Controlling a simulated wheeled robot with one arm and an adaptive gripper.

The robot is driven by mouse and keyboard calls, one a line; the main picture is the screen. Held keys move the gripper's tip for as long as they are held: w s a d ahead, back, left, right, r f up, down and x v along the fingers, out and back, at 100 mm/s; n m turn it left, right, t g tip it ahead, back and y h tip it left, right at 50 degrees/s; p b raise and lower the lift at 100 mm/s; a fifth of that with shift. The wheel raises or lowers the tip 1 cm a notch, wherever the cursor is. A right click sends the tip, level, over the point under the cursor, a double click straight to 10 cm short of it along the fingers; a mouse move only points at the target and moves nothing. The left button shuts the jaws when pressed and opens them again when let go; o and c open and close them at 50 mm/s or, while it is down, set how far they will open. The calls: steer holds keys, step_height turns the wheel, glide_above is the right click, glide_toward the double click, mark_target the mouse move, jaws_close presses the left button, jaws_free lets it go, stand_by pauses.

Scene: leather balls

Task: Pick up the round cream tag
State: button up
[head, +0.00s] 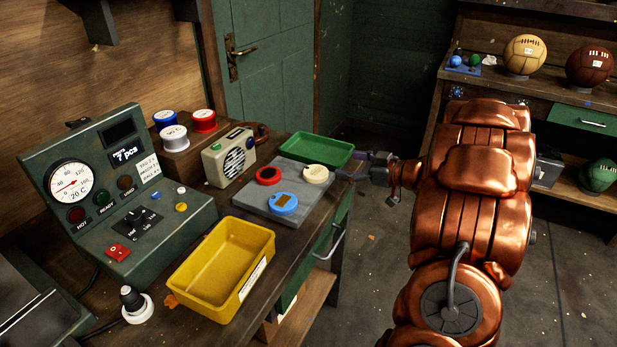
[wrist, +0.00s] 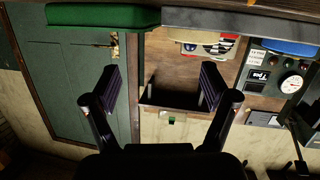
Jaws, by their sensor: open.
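The round cream tag (head: 315,174) lies flat on a grey slab (head: 298,219) on the workbench, at the slab's far right corner. A round red tag (head: 268,175) and a round blue tag (head: 284,204) lie on the same slab. My gripper (head: 346,175) is just right of the cream tag in the head view, at about the tag's height in the picture.
A green tray (head: 318,150) stands behind the slab. A cream radio (head: 230,156) is left of it, and a yellow bin (head: 222,270) is in front. A control console (head: 120,190) stands at the left. Open floor (head: 375,235) lies right of the bench.

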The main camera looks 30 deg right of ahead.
mark_target(320, 172)
steer(key=shift+w+a+f+n+y, duration=0.1)
steer(key=shift+a+f+y, duration=0.15)
steer(key=shift+a+y, duration=0.3)
steer(key=shift+s+a+f+n+y, duration=0.1)
steer(key=shift+a+f+y, duration=0.2)
steer(key=shift+a, duration=0.5)
steer(key=shift+w+a+f+n+y, duration=0.1)
steer(key=shift+a+f+y, duration=0.15)
steer(key=shift+a+y, duration=0.3)
steer(key=shift+f+p+x, duration=0.15)
steer(key=shift+x, duration=1)
steer(key=shift+f+p+x, duration=0.15)
steer(key=shift+f+x, duration=0.05)
steer(key=shift+x, duration=0.95)
steer(key=shift+d, duration=0.1)
steer(key=c, duration=0.9)
